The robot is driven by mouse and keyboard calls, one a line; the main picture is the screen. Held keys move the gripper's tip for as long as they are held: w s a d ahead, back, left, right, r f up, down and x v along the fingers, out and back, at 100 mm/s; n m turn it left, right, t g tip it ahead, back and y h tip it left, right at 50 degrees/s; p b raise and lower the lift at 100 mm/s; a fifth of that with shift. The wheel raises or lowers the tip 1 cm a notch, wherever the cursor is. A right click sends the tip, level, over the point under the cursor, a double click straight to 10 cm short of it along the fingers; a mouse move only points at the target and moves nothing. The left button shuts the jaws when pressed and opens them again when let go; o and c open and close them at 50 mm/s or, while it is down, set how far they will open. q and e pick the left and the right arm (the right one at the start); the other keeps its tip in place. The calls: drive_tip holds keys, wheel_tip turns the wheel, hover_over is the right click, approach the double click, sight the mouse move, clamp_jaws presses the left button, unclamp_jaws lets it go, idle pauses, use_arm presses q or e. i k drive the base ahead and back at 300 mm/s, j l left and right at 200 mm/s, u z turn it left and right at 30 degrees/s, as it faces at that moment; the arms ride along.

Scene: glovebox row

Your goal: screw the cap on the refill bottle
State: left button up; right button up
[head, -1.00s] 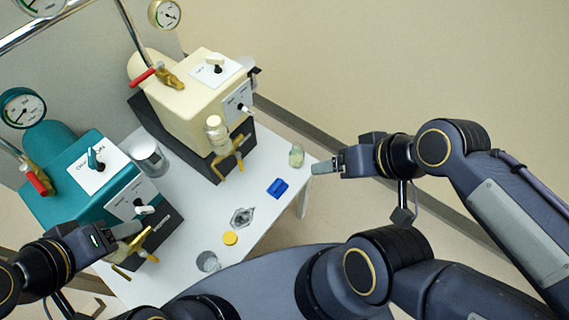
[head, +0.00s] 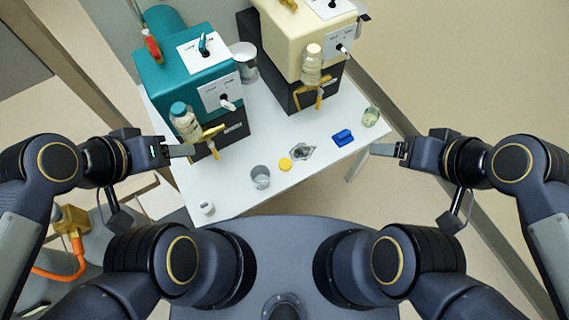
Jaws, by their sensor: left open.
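A clear bottle with a teal cap (head: 186,121) stands upright in front of the teal machine, by a brass tap. A similar bottle with a pale top (head: 311,64) stands at the cream machine. I cannot tell which is the refill bottle. A flat yellow disc (head: 285,164), perhaps a loose cap, lies on the white table. A small white round piece (head: 206,207) lies near its front left edge. My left gripper (head: 191,150) is open and empty, just in front of the teal-capped bottle. My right gripper (head: 374,149) is off the table's right edge, apart from everything; its jaw opening is unclear.
On the white table (head: 240,200) stand a clear cup (head: 260,177), a grey cylinder (head: 243,60) and a small jar (head: 370,117). A blue block (head: 343,137) and a crumpled grey piece (head: 297,152) lie nearby. The teal machine (head: 175,75) and cream machine (head: 290,40) line the back.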

sight(370, 116)
drive_tip(key=l+u, duration=0.1)
drive_tip(key=u, duration=0.8)
drive_tip(key=l+u, duration=0.15)
drive_tip(key=u, duration=0.3)
drive_tip(key=l+u, duration=0.1)
drive_tip(key=u, duration=0.35)
drive_tip(key=l+u, duration=0.1)
drive_tip(key=u, duration=0.35)
drive_tip(key=k+l+u, duration=0.3)
drive_tip(key=u, duration=0.15)
drive_tip(key=k+l+u, duration=0.35)
drive_tip(key=u, duration=0.15)
drive_tip(key=k+l, duration=0.25)
drive_tip(key=k, duration=0.25)
drive_tip(key=u, duration=0.05)
